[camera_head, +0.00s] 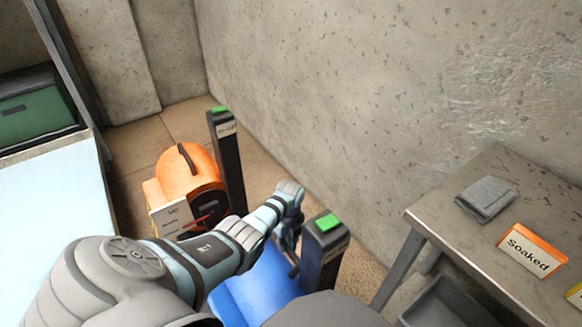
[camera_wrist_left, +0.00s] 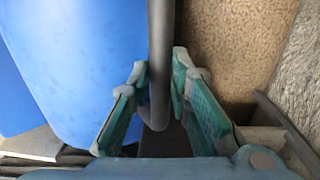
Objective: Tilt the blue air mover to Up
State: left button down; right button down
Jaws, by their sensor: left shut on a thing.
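The blue air mover (camera_head: 252,288) is on the floor at the lower middle of the head view, partly hidden behind my left arm. It also fills the left of the left wrist view (camera_wrist_left: 75,65). My left gripper (camera_head: 290,212) is at its far side, beside a dark post (camera_head: 325,250) with a green top. In the left wrist view my left gripper (camera_wrist_left: 161,68) is shut with its green-padded fingers on either side of a dark bar (camera_wrist_left: 161,25), which runs along the blue body. The tilt marking of the blue unit is hidden. My right gripper is not in view.
An orange air mover (camera_head: 190,170) with a label plate stands behind, beside another green-topped post (camera_head: 225,155). The concrete wall is close behind.

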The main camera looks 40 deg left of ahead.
pick_arm(q)
jog(key=shift+w+d+r, duration=0.1)
jog(key=shift+w+d, duration=0.25)
jog(key=shift+w, duration=0.3)
jog(key=c, duration=1.8)
grip_release()
jog(key=o, duration=0.3)
jog(key=shift+w+f, duration=0.3)
jog(key=shift+f, duration=0.05)
jog(key=shift+s+a, duration=0.15)
jog(key=shift+s, duration=0.05)
jog(key=shift+s+a, duration=0.1)
jog(key=r, duration=1.2)
jog(key=shift+w, duration=0.2)
jog(key=shift+s, duration=0.15)
